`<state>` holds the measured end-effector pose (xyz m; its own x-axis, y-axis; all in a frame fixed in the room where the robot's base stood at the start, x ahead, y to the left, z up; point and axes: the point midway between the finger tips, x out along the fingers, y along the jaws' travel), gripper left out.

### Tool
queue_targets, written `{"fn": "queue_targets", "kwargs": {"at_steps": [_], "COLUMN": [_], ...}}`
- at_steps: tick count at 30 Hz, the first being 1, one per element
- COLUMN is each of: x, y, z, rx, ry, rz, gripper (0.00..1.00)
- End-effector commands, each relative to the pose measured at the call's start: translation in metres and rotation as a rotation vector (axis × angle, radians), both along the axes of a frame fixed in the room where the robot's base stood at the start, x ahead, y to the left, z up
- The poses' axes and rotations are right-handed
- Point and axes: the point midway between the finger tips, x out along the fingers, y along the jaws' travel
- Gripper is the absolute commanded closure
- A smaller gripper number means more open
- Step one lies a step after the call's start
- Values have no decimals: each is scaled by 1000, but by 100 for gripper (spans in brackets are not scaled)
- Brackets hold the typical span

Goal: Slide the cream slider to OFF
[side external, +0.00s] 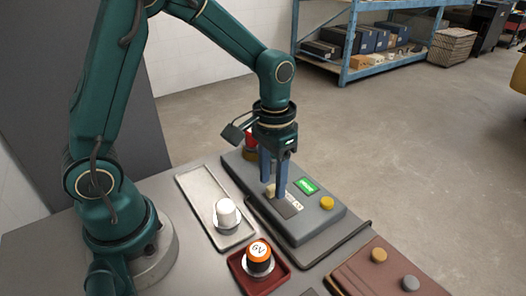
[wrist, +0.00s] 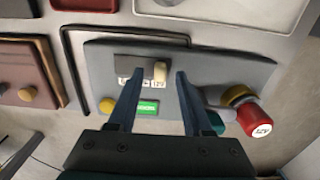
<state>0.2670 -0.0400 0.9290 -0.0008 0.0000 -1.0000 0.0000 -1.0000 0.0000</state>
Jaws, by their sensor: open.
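The cream slider (wrist: 160,71) stands at the right end of a dark slot (wrist: 133,68) on the grey control box (wrist: 230,72) in the wrist view. In the side view the slider (side external: 270,191) is partly hidden by my fingers. Small labels run beside the slot; I cannot read them for certain. My gripper (wrist: 157,76) is open, pointing down at the box, with one finger on each side of the slider and gaps showing in the wrist view. In the side view my gripper (side external: 273,189) has its fingertips low over the box top; contact is unclear.
The box also carries a lit green display (side external: 306,186), a yellow knob (side external: 327,203) and a red-capped part (wrist: 255,122). A white cylinder (side external: 226,212) stands in a metal tray. A brown box (side external: 375,272) is nearby.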

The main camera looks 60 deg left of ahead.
Motion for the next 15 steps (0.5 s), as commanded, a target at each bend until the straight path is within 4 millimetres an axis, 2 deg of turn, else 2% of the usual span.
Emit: {"fn": "queue_targets", "kwargs": {"at_steps": [3, 11, 12, 15], "x": [-1, 0, 0, 0], "y": [0, 0, 0, 0], "z": [-7, -8, -8, -8], "rx": [0, 0, 0, 0], "ry": [2, 0, 0, -1], "rz": [0, 0, 0, 0], "gripper": [50, 50, 65, 100]}}
